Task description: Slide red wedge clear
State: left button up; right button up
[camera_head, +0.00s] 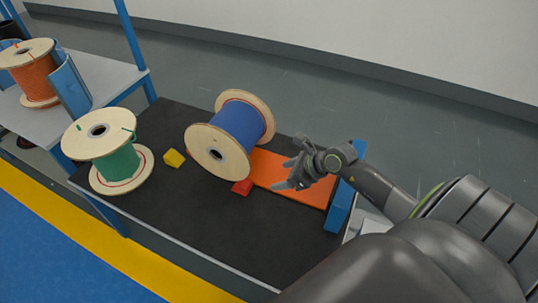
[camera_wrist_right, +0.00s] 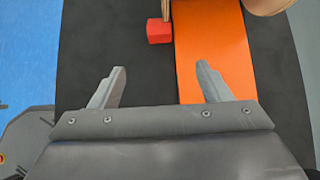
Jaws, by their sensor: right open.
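The red wedge (camera_head: 242,187) lies on the black table top (camera_head: 180,215), at the near lower edge of the spool of blue cable (camera_head: 238,127). In the head view it sits close beside the spool's near flange and the orange board (camera_head: 290,177). In the right wrist view the red wedge (camera_wrist_right: 160,31) is ahead of the fingers, against the edge of a wooden flange. Whether they touch is not certain. My right gripper (camera_head: 291,174) is open and empty above the orange board, to the right of the wedge; its spread fingers (camera_wrist_right: 162,88) also show in the wrist view. My left gripper is out of view.
A yellow wedge (camera_head: 174,158) lies left of the blue spool. A spool of green cable (camera_head: 115,158) stands at the table's left end. An orange-brown spool (camera_head: 33,75) stands on another table. A blue block (camera_head: 338,207) is at the board's right end. The near table strip is clear.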

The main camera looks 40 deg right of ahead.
aim_at(249, 184)
jog(key=b+x, duration=0.2)
jog(key=x, duration=1.3)
jog(key=shift+a+f+b, duration=0.1)
jog(key=shift+a+b, duration=0.05)
jog(key=shift+b, duration=0.15)
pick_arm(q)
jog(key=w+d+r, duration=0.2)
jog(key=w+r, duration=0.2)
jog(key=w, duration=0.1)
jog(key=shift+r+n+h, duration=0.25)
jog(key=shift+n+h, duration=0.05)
pick_arm(e)
jog(key=shift+w+a+f, duration=0.25)
jog(key=shift+w+f, duration=0.25)
jog(key=shift+c, duration=0.3)
